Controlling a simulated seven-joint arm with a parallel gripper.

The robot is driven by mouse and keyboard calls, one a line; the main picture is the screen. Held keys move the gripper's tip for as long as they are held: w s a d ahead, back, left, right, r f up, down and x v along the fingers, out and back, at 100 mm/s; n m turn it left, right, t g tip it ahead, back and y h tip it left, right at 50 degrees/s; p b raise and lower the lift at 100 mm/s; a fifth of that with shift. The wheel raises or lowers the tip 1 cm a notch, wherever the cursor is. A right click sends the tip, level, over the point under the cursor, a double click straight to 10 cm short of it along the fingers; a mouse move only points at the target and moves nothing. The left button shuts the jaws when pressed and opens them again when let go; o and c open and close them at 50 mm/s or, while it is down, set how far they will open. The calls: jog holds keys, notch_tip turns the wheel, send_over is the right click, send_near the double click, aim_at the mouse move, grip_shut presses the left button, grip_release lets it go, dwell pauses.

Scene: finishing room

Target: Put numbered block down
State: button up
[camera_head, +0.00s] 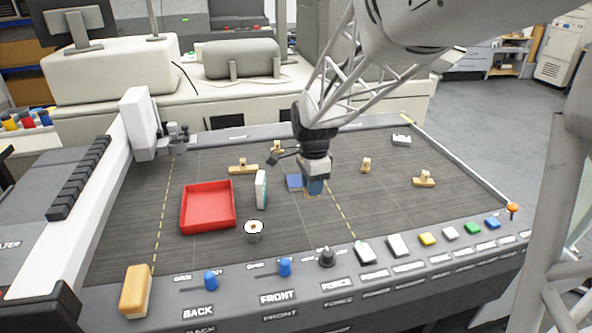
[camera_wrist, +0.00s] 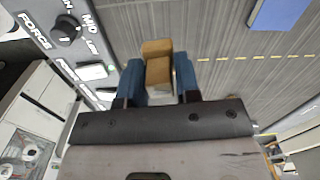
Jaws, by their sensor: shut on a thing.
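My gripper (camera_head: 315,186) points down over the middle of the grey work surface (camera_head: 345,228), just right of a flat blue pad. In the wrist view its two blue fingers (camera_wrist: 158,82) are shut on a tan wooden block (camera_wrist: 158,62). Only a small part of the block shows in the head view, mostly hidden by the fingers. No number can be read on it. I cannot tell whether its underside touches the surface.
The blue pad (camera_head: 294,182) lies beside my gripper. A white-and-teal box (camera_head: 261,190) stands upright left of it, near a red tray (camera_head: 208,228). A small cup (camera_head: 254,236) stands in front. Wooden pieces (camera_head: 423,180) lie around. The right side is mostly clear.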

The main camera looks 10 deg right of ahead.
jog(key=shift+w+d+f, duration=0.1)
jog(key=shift+w+d, duration=0.3)
jog(key=shift+d, duration=0.25)
jog(key=shift+m, duration=0.6)
jog(key=w+d+f, duration=0.1)
jog(key=w+d, duration=0.1)
jog(key=d, duration=0.9)
jog(key=w+d+f, duration=0.2)
jog(key=d, duration=0.9)
jog(key=w+d+f, duration=0.1)
jog(key=w+d, duration=0.2)
jog(key=d, duration=0.8)
jog(key=shift+d+f, duration=0.1)
jog(key=shift+f, duration=0.2)
jog(key=shift+w, duration=0.1)
jog(key=shift+w+d+f, duration=0.25)
jog(key=shift+w+d, duration=1)
jog(key=shift+w, duration=1.1)
jog(key=shift+w+d+f, duration=0.2)
jog(key=shift+w+d, duration=1.05)
jog(key=shift+w, duration=1.05)
jog(key=shift+w+d+f, duration=0.25)
jog(key=shift+w+d, duration=1)
jog(key=shift+w, duration=1.1)
jog(key=shift+f, duration=0.1)
jog(key=shift+f, duration=1.7)
